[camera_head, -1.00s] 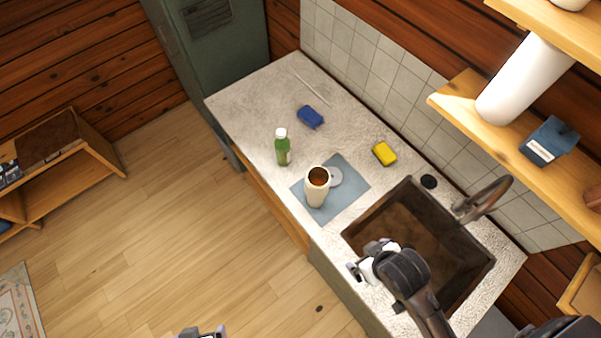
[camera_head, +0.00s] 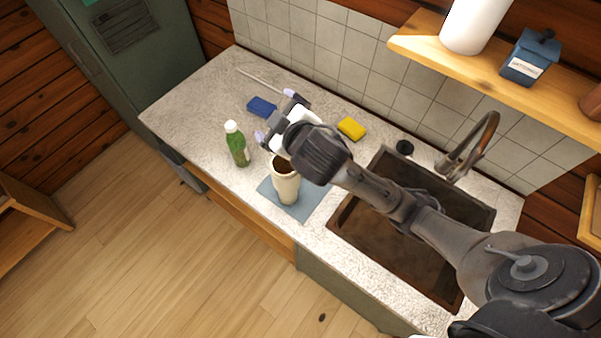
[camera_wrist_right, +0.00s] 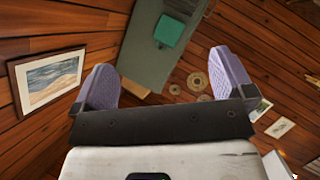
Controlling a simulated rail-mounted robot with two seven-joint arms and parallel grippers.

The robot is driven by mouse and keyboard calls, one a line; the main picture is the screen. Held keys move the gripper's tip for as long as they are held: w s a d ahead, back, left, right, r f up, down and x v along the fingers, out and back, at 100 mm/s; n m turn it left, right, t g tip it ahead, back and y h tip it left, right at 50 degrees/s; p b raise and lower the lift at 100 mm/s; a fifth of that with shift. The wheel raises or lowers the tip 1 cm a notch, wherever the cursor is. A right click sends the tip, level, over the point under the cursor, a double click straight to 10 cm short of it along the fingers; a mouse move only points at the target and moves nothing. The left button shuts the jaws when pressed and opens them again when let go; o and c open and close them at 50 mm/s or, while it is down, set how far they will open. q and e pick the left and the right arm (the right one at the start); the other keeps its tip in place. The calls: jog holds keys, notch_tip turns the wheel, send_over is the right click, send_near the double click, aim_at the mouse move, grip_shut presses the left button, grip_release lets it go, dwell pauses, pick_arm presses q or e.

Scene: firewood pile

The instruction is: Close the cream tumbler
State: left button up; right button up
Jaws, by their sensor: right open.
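The cream tumbler (camera_head: 286,186) stands upright and open on a blue-grey mat (camera_head: 305,209) on the counter, with dark brown contents showing at its mouth. Its round grey lid, seen on the mat earlier, is hidden behind my right arm and gripper now. My right gripper (camera_head: 277,115) is open and empty, above the counter just behind the tumbler, apart from it. In the right wrist view its two purple fingertips (camera_wrist_right: 165,85) are spread wide with nothing between them. My left gripper is not in view.
A green bottle (camera_head: 237,146) stands left of the tumbler. A blue sponge (camera_head: 261,107) and a yellow sponge (camera_head: 352,128) lie farther back. A dark sink (camera_head: 390,262) with a faucet (camera_head: 472,145) is to the right, below a wooden shelf (camera_head: 480,76). The counter's far left is mostly clear.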

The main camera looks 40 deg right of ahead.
jog(key=w+r+n+t+y+b, duration=0.5)
jog(key=w+r+n+t+b, duration=0.5)
jog(key=n, duration=0.7)
jog(key=w+a+f+n+g+y, duration=0.15)
jog(key=f+n+g+y, duration=0.25)
jog(key=f+n+g, duration=0.7)
jog(key=w+a+f+n+g+y, duration=0.15)
jog(key=f+n+g+y, duration=0.25)
jog(key=f+n, duration=0.9)
jog(key=s+d+f+n+g+h, duration=0.4)
jog(key=d+n+h, duration=0.1)
jog(key=d, duration=0.1)
jog(key=s+d+f+n+g+h, duration=0.4)
jog(key=d+n+h, duration=0.1)
jog(key=d, duration=0.2)
jog(key=shift+d+g+h+p, duration=0.25)
jog(key=shift+g+h+p, duration=0.05)
jog(key=shift+g, duration=0.1)
